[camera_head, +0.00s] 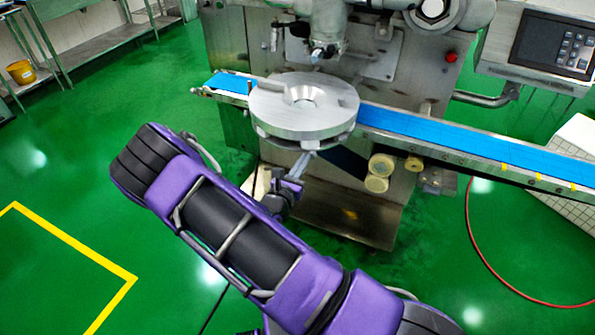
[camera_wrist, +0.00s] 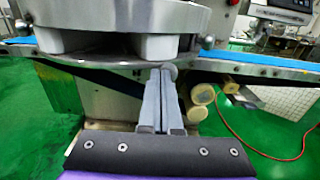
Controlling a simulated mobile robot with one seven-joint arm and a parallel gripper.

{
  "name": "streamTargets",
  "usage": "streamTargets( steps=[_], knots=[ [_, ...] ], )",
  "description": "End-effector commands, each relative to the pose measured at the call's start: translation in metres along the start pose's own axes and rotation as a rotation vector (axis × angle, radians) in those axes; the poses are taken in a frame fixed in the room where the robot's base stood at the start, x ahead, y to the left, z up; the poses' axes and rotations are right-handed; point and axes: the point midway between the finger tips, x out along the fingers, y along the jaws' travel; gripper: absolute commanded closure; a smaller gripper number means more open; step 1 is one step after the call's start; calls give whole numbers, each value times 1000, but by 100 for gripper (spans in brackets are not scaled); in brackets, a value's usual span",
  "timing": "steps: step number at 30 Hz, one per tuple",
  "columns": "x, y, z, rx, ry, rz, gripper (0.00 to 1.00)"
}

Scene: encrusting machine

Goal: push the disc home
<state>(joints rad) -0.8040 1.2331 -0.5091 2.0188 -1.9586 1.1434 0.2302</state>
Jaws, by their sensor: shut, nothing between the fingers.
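The grey metal disc (camera_head: 330,110) has a hollow at its centre and sits over the blue conveyor, under the machine's nozzle. In the wrist view its rim (camera_wrist: 120,17) spans the top left, with pale blocks (camera_wrist: 157,46) beneath it. My gripper (camera_head: 305,158) is shut and empty, pointing at the near side of the disc, just below its rim. The disc's far underside is hidden.
The blue conveyor (camera_head: 430,130) runs to the right of the disc, with pale rollers (camera_head: 378,175) below it. The machine's nozzle (camera_head: 322,50) hangs above the disc. A red hose (camera_head: 480,255) lies on the floor at right. The green floor at left is open.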

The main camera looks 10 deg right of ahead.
Motion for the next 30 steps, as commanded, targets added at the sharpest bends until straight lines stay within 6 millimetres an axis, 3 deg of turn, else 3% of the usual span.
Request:
streamTargets(
  steps=[6, 15, 21, 30],
  knots=[
    [57, -2, -1, 1, -3, -5, 100],
    [119, -2, -1, 1, -3, -3, 100],
    [142, -1, -1, 0, -1, -2, 100],
    [152, 0, 0, -1, 0, -1, 100]
  ],
)
